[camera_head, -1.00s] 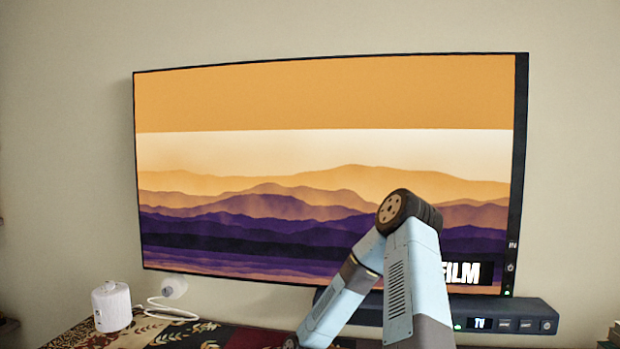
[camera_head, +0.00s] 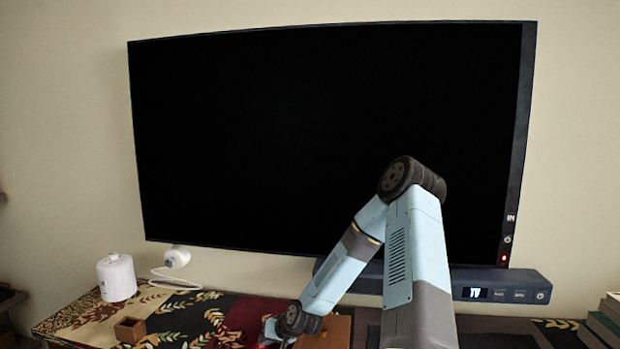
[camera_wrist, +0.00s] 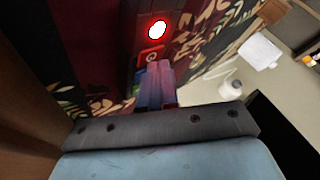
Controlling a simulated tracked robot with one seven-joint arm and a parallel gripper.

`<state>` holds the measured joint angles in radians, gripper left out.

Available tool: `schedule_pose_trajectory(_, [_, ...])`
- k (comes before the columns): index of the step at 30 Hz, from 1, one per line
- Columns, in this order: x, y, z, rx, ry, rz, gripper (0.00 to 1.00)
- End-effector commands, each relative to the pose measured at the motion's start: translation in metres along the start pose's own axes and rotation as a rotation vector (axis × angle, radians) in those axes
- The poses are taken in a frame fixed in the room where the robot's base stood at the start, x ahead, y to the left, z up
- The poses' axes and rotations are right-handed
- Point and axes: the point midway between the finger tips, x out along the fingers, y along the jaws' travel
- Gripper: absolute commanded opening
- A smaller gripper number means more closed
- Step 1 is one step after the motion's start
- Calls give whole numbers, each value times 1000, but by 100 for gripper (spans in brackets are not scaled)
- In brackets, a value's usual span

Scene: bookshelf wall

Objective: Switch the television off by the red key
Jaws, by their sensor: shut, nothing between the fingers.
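The television (camera_head: 330,140) on the wall has a fully black screen, with a small red light (camera_head: 503,258) at its lower right edge. In the wrist view a dark remote (camera_wrist: 146,40) lies on the patterned cloth. A bright light with a red rim (camera_wrist: 157,29) glows at its far end, and a red key (camera_wrist: 151,57) shows just nearer. My gripper (camera_wrist: 154,72) is shut and empty, its fingertips at or just beside the red key; I cannot tell whether they touch it. In the head view my gripper is mostly hidden low down behind the arm.
A soundbar (camera_head: 465,287) with a lit TV display sits below the screen. A white cylinder (camera_head: 116,277) and a small wooden box (camera_head: 130,330) stand at left on the cloth. Books (camera_head: 606,322) are stacked at the right edge.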

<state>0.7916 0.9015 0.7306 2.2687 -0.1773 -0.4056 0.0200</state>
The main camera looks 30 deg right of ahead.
Motion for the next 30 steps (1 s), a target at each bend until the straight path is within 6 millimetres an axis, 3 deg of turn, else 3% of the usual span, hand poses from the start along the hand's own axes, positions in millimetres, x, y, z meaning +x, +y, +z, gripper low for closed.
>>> schedule_pose_trajectory(11, [-3, -5, -5, -6, 6, -3, 0])
schedule_pose_trajectory(30, [-38, -31, -31, -8, 8, -4, 0])
